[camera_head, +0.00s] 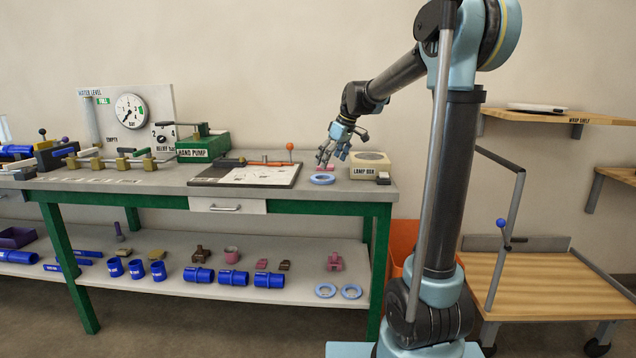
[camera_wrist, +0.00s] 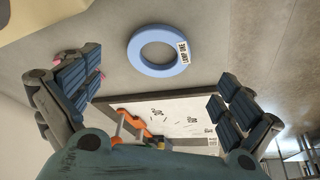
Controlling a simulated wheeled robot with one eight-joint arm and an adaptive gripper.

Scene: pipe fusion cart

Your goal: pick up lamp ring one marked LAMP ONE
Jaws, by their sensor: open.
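My gripper (camera_head: 334,158) is above the bench, a little above and behind the ring. In the wrist view my gripper (camera_wrist: 160,80) has its fingers spread wide and holds nothing. The ring appears beyond the gap between the fingers, apart from them.
The cream lamp box (camera_head: 370,166) stands right of my gripper. A board with a white sheet (camera_head: 250,175) lies left of the ring. A pink piece (camera_head: 325,167) sits close behind the ring, partly hidden.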

